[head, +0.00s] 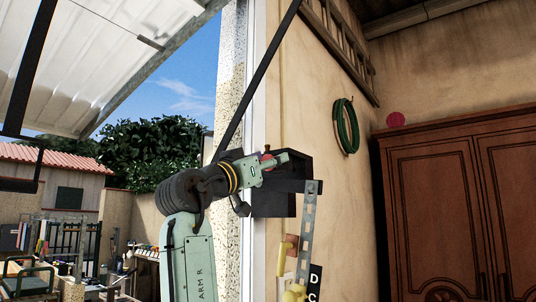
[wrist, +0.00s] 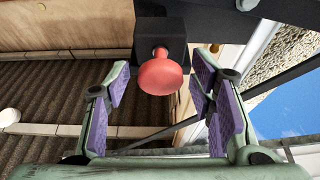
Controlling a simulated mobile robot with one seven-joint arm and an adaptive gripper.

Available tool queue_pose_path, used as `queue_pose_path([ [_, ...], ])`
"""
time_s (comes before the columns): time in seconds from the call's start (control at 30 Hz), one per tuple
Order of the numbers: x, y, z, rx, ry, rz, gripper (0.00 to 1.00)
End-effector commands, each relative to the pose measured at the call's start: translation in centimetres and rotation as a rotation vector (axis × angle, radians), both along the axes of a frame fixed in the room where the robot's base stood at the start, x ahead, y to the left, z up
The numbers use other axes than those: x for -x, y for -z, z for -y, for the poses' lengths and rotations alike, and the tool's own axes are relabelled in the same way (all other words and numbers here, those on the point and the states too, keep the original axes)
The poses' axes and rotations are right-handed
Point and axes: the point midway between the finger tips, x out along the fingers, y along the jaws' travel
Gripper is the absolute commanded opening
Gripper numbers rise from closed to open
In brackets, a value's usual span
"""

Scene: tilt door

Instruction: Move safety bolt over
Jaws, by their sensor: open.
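The safety bolt shows as a round red knob (wrist: 161,75) on a short stem, coming out of a dark metal box (wrist: 160,33) in the wrist view. My gripper (wrist: 159,82) is open. Its purple-padded fingers stand left and right of the knob, with a gap on each side and no visible contact. In the head view, my gripper (head: 272,164) is at the dark box (head: 296,185) by the door frame. Only a bit of the red knob (head: 267,161) shows there, mostly hidden by the gripper.
The white tilt door (head: 110,50) is raised at the upper left. A dark diagonal bar (head: 258,80) runs up from near the box. A perforated metal strip (head: 308,225) and yellow parts (head: 287,255) hang below the box. A wooden wardrobe (head: 440,200) stands at right.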

Motion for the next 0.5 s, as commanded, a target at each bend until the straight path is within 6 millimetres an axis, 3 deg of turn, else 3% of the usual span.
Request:
queue_pose_path([
  [0.33, -0.32, -0.06, 0.21, 0.0, 0.0, 0.0, 0.49],
  [0.5, -0.31, -0.08, 0.2, 0.0, 0.0, 0.0, 0.38],
])
